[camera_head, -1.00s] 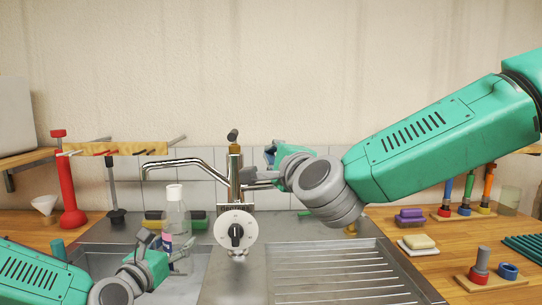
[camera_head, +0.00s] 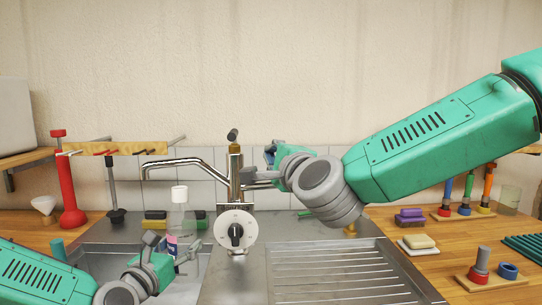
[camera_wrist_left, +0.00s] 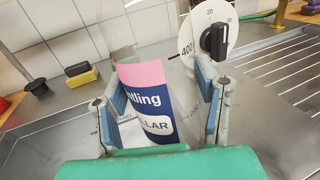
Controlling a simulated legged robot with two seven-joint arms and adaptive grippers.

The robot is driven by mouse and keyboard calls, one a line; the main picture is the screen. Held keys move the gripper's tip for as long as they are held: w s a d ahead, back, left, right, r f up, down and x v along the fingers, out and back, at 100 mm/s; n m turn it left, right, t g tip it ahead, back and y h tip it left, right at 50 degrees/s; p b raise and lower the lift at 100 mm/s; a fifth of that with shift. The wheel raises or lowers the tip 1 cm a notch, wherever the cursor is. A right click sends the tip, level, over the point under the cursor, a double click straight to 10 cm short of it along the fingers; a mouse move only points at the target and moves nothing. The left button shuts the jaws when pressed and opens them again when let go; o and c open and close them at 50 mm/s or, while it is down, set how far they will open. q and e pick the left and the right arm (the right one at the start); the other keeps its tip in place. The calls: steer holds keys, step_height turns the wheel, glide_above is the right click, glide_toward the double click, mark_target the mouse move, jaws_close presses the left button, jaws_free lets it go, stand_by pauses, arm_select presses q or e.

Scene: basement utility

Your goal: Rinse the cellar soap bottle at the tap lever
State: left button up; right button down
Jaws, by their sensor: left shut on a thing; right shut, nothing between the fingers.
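The soap bottle (camera_head: 180,220) is clear with a white cap and a pink and blue label (camera_wrist_left: 150,108) with white lettering. My left gripper (camera_head: 173,250) is shut on its lower part and holds it upright over the sink basin. The bottle is to the right of the tap spout's end (camera_head: 145,177). The chrome tap (camera_head: 235,175) has a small dark lever (camera_head: 232,134) on top. My right gripper (camera_head: 255,181) is shut and empty beside the tap body; I cannot tell whether it touches it. I see no water stream.
A round white dial (camera_head: 236,230) with a black knob stands in front of the tap, close to the bottle's right. Yellow and black sponges (camera_head: 155,219) lie behind the basin. The ribbed drainboard (camera_head: 335,272) is clear. A red plunger-like tool (camera_head: 67,185) stands at left.

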mark_target(194, 235)
stand_by(0.6)
arm_select(q)
steer(key=shift+s+d+r+p, duration=0.5)
steer(key=shift+s+d+r, duration=0.25)
steer(key=shift+d+r, duration=0.25)
steer(key=shift+s+d+r+p, duration=0.45)
steer(key=shift+s+d+r, duration=0.25)
steer(key=shift+d+r, duration=0.25)
steer(key=shift+s+d, duration=0.1)
